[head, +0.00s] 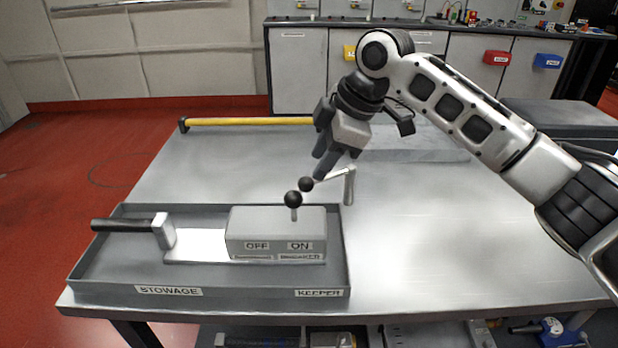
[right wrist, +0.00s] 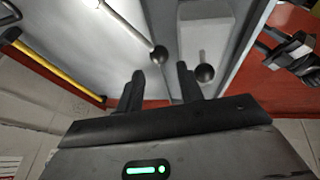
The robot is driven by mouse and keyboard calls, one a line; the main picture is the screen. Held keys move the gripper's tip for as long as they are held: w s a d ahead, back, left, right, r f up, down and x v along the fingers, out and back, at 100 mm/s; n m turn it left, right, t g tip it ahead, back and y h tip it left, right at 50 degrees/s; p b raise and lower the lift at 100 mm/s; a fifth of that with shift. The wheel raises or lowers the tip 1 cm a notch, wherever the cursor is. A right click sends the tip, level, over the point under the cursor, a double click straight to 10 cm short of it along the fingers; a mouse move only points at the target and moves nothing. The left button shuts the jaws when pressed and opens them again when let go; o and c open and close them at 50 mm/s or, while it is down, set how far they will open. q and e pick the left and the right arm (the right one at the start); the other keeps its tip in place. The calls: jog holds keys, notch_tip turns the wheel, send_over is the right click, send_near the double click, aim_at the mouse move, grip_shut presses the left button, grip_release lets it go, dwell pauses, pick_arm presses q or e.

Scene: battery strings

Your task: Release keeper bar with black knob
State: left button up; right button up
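The keeper bar (head: 333,178) is a pale metal bar at the right edge of the tray, with a black knob (head: 306,184) at its left end. In the right wrist view the knob (right wrist: 159,54) is just beyond the gap between my fingers. My right gripper (head: 320,166) is open, pointing down just above the knob, with nothing between its fingers. The grey breaker box (head: 276,222), marked OFF and ON, has a lever with another black knob (head: 293,198) above ON. This knob (right wrist: 205,73) is right of the keeper knob in the wrist view. My left gripper is out of view.
The grey tray (head: 92,283), labelled STOWAGE and KEEPER, holds the box and a block with a black handle (head: 122,225). A yellow bar (head: 248,121) lies along the table's back edge. The table (head: 440,235) is clear at the right.

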aim_at(309, 178)
jog(key=x, duration=0.6)
grip_shut()
